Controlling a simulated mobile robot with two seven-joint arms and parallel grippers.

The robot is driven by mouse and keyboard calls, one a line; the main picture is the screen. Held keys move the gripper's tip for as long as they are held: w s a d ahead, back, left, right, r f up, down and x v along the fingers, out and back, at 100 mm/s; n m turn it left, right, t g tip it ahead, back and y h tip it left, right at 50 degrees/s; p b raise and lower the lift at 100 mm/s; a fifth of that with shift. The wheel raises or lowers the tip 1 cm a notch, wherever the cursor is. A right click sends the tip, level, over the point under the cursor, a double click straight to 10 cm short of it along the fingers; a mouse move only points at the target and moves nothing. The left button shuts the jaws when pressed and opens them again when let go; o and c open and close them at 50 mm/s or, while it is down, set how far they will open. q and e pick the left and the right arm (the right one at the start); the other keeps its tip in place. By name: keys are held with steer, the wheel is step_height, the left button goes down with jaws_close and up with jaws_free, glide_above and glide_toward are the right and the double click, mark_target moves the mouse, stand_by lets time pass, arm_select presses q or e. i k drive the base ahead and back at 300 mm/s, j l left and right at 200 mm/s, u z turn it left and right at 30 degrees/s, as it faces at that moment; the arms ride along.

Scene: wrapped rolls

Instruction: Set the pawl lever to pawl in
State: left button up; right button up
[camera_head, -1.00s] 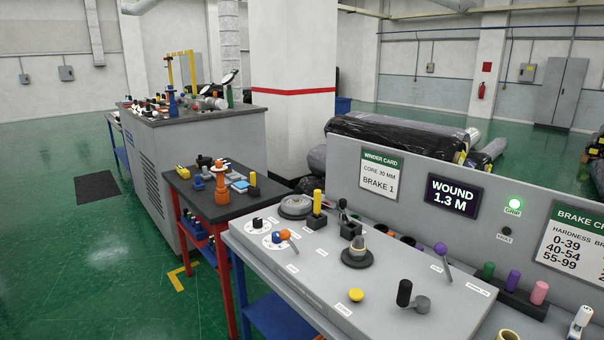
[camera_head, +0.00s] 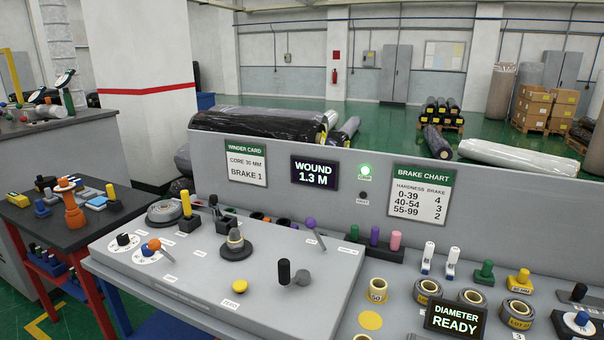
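Neither of my grippers shows in the head view. The grey winder console (camera_head: 190,262) carries several levers and knobs, and I cannot read which one is marked as the pawl lever. A lever with a purple knob (camera_head: 311,223) leans up and to the left near the back right of the console, with small labels beside it. A yellow-handled lever (camera_head: 186,204) and a black-handled lever (camera_head: 213,202) stand upright at the back left. A black crank handle (camera_head: 284,272) stands at the front right. No pawl setting can be read.
Two dials (camera_head: 124,241) with knobs, a yellow button (camera_head: 240,285) and a dark round hub (camera_head: 235,244) are on the console. The back panel holds a display (camera_head: 315,173) reading WOUND 1.3 M. Several tape rolls (camera_head: 471,298) and a DIAMETER READY display (camera_head: 455,319) are at the right.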

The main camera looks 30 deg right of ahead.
mark_target(317, 235)
steer(key=j+z, duration=0.1)
steer(key=z, duration=0.4)
steer(key=i+j+z, duration=0.1)
steer(key=z, duration=0.4)
steer(key=j+z, duration=0.2)
steer(key=z, duration=0.3)
steer(key=j+z, duration=0.55)
steer(key=j, duration=0.7)
steer(key=k+j+z, duration=0.15)
steer(key=j, duration=0.25)
